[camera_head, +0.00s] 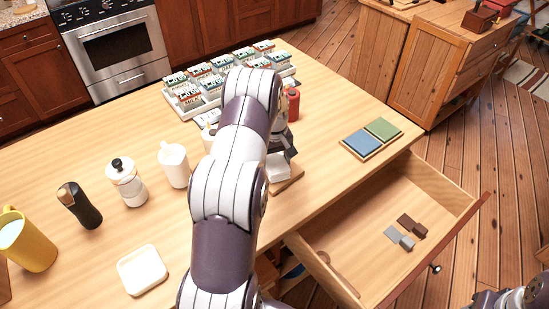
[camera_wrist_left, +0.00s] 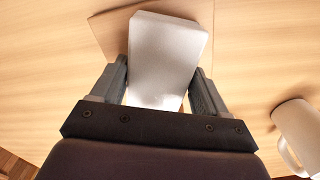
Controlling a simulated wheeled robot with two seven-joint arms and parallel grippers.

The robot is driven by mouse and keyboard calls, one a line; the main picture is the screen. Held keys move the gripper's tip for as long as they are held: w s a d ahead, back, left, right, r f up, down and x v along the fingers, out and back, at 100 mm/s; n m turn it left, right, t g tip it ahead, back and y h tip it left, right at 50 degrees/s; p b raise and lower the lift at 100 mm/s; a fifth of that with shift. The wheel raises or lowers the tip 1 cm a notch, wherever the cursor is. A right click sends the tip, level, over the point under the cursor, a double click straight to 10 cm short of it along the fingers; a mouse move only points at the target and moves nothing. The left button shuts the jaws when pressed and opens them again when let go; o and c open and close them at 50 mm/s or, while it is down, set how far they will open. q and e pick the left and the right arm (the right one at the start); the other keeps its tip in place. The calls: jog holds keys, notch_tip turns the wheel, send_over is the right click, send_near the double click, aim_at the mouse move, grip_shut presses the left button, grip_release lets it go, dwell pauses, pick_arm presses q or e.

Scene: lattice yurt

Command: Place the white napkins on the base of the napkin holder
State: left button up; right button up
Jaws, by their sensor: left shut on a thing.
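The white napkins (camera_wrist_left: 168,45) form a pale block between the two fingers of my left gripper (camera_wrist_left: 160,80), which is shut on them. In the head view the napkins (camera_head: 279,168) show just below the gripper (camera_head: 278,146), partly behind my left arm. The wooden base of the napkin holder (camera_head: 290,180) lies under them on the table, mostly hidden by the arm. My right gripper is not in view; part of my right arm shows at the bottom right corner.
A white mug (camera_head: 173,165), moka pot (camera_head: 126,182), black grinder (camera_head: 79,206), yellow cup (camera_head: 27,242) and white dish (camera_head: 141,270) stand left. A rack of boxes (camera_head: 185,98) and red bottle (camera_head: 293,105) are behind. An open drawer (camera_head: 350,240) juts out right.

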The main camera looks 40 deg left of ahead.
pick_arm(q)
jog(key=shift+f, duration=0.1)
jog(key=shift+f, duration=0.1)
jog(key=o, duration=1.1)
